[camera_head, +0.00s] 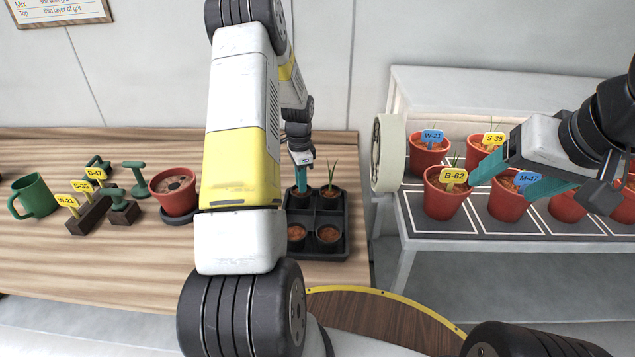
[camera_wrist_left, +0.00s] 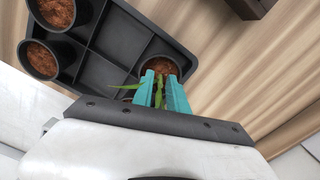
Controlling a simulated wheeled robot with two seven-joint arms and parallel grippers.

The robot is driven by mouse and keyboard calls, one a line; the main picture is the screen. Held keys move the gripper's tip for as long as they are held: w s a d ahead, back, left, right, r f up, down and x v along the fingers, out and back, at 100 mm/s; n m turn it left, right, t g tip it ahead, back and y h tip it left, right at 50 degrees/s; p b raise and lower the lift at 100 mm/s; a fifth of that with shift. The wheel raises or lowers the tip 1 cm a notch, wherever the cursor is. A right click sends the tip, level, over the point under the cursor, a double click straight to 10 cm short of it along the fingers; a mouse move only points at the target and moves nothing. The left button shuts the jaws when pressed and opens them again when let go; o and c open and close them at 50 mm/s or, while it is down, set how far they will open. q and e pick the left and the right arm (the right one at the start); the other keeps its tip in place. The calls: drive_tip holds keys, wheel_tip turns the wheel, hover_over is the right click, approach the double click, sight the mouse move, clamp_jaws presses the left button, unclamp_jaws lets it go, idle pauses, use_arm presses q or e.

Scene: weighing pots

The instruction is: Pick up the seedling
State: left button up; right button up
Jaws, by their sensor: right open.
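A black tray (camera_head: 343,222) on the wooden table holds small round pots with brown soil. A seedling (camera_head: 331,176) with thin green leaves stands in its back right pot. My left gripper (camera_head: 299,160) reaches down over the back left pot of the tray. In the left wrist view its teal fingers (camera_wrist_left: 162,82) are a little apart over a soil-filled pot (camera_wrist_left: 160,66), with green leaves (camera_wrist_left: 158,94) between them. The stem's base is hidden.
A red pot (camera_head: 173,190) on a dark saucer stands left of the tray. Further left are a green mug (camera_head: 34,196), labelled markers in a wooden block (camera_head: 89,215) and green-handled tools (camera_head: 135,174). Several labelled red pots, including B-62 (camera_head: 444,198), stand on the grey rack.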

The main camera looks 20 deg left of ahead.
use_arm(q)
drive_tip(key=shift+f, duration=0.6)
clamp_jaws()
idle(1.0)
